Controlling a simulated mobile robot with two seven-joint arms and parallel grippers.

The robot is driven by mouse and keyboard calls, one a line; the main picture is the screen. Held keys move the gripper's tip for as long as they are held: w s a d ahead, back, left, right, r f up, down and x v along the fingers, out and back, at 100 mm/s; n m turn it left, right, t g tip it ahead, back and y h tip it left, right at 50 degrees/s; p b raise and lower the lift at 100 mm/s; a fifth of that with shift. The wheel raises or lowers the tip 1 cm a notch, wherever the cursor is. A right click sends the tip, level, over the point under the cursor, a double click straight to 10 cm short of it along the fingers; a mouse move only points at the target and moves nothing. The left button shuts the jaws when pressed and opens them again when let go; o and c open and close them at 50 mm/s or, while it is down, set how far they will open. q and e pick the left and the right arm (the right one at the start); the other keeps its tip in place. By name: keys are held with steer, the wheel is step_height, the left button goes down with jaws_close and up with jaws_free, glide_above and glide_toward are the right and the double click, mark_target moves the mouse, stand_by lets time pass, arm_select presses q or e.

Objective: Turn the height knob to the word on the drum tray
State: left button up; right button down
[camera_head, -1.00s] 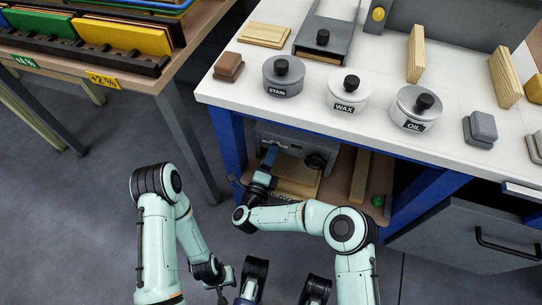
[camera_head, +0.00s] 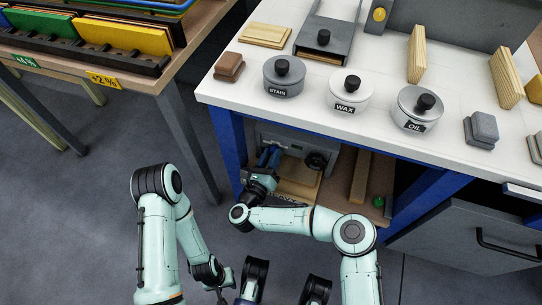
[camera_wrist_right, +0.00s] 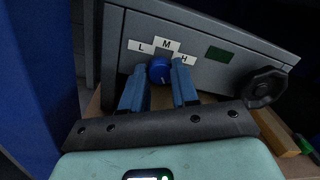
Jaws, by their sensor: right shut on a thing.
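The height knob (camera_wrist_right: 159,70) is a small round blue knob on the front of a grey machine (camera_wrist_right: 215,42) under the bench. Paper labels L (camera_wrist_right: 141,46), M (camera_wrist_right: 165,45) and H (camera_wrist_right: 184,59) sit around it. My right gripper (camera_wrist_right: 159,80) is shut on the knob, with a blue finger on each side. In the head view the right gripper (camera_head: 268,158) reaches in at the machine. A short pale mark shows low on the knob's face. My left gripper (camera_head: 222,289) hangs low in the head view, and its jaws are unclear.
A black handwheel (camera_wrist_right: 264,87) is right of the knob, near a dark green panel (camera_wrist_right: 219,54). A blue bench leg (camera_wrist_right: 40,70) stands close on the left. The white bench top (camera_head: 235,85) overhangs the machine and carries the stain, wax and oil pots.

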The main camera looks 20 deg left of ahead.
steer(key=m, duration=0.3)
steer(key=shift+m, duration=0.4)
steer(key=shift+r+m, duration=0.15)
steer(key=shift+m, duration=1.65)
steer(key=c, duration=0.8)
jaws_free()
steer(key=shift+c, duration=0.2)
